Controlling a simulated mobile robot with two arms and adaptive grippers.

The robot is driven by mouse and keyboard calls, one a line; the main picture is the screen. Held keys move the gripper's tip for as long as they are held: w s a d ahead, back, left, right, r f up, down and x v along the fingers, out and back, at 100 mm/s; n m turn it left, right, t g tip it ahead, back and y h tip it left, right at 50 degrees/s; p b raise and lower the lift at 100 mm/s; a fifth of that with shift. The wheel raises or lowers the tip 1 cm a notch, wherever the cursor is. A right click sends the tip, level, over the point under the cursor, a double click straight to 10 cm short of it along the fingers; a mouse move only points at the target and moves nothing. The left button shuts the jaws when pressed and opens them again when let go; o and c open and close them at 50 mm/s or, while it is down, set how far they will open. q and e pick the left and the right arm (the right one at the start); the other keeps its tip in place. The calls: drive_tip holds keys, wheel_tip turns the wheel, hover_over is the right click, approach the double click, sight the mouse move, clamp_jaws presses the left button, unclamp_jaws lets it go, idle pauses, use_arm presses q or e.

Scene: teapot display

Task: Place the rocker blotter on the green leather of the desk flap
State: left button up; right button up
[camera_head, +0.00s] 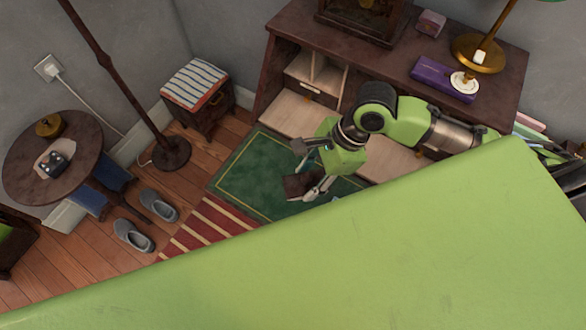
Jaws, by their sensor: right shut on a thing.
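The desk flap's green leather (243,169), with a thin gold border line, lies open below the desk. My right gripper (308,186) is over the right part of the leather, pointing down. It is shut on a dark brown block, which looks like the rocker blotter (297,187). The fingers hide part of the block. I cannot tell whether its underside touches the leather. My left gripper is not in view. A large green part of my own body covers the lower right and hides the flap's near right part.
The dark desk (400,50) holds a purple box (436,77), a brass lamp (478,52) and a small pink box (431,23). A striped stool (196,84), slippers (134,236) and a round table (80,130) stand to the left. The leather's left part is clear.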

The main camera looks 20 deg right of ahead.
drive_tip(key=w+a+f, duration=0.1)
drive_tip(key=w+f, duration=0.2)
drive_tip(key=f, duration=0.1)
drive_tip(key=w+a+f, duration=0.1)
drive_tip(key=w+f, duration=0.1)
drive_tip(key=shift+w+a+f, duration=0.2)
drive_tip(key=shift+w+a, duration=0.15)
drive_tip(key=shift+f, duration=1.65)
drive_tip(key=o, duration=1.3)
drive_tip(key=shift+f, duration=0.1)
drive_tip(key=shift+c, duration=0.2)
drive_tip(key=shift+o, duration=0.3)
drive_tip(key=v, duration=1.2)
